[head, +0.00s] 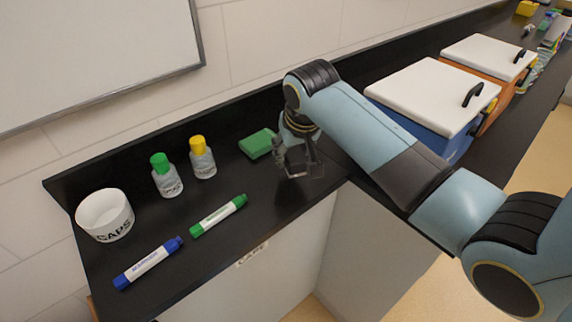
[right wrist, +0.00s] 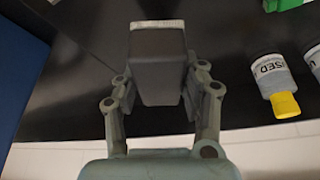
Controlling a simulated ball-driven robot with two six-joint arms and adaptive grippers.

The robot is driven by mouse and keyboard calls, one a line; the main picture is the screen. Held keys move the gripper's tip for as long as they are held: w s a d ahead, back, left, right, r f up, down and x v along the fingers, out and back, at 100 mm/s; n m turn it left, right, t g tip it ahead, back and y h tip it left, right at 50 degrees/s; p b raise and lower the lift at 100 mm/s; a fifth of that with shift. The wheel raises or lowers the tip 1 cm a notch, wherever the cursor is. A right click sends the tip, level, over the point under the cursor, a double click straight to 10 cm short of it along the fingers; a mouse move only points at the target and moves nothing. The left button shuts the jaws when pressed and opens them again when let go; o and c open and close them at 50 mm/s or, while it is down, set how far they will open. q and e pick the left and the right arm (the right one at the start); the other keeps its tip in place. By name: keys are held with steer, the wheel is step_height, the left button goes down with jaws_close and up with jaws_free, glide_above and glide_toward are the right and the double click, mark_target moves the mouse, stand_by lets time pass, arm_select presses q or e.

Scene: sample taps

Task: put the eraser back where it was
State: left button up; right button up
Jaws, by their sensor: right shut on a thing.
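The eraser (right wrist: 157,62), a dark grey block with a pale strip along its far edge, sits between the fingers of my right gripper (right wrist: 158,85) in the right wrist view. The gripper is shut on it. In the head view the right gripper (head: 302,165) is over the black counter, just right of a green sponge-like block (head: 257,143). There the eraser (head: 296,160) is small and partly hidden by the fingers. I cannot tell whether it touches the counter. My left gripper is not in view.
A yellow-capped bottle (head: 203,158), a green-capped bottle (head: 167,176) and a white caps cup (head: 106,215) stand to the left. Green (head: 218,215) and blue (head: 148,262) markers lie in front. White-lidded boxes (head: 433,94) stand right. A whiteboard (head: 95,55) hangs behind.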

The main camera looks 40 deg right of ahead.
mark_target(286, 177)
steer(key=shift+w+a+f, duration=0.4)
steer(key=shift+w+f, duration=0.1)
steer(key=shift+w, duration=0.05)
steer(key=shift+f, duration=1.95)
steer(key=o, duration=1)
steer(key=shift+f, duration=0.1)
steer(key=v, duration=1.2)
steer(key=shift+p, duration=0.35)
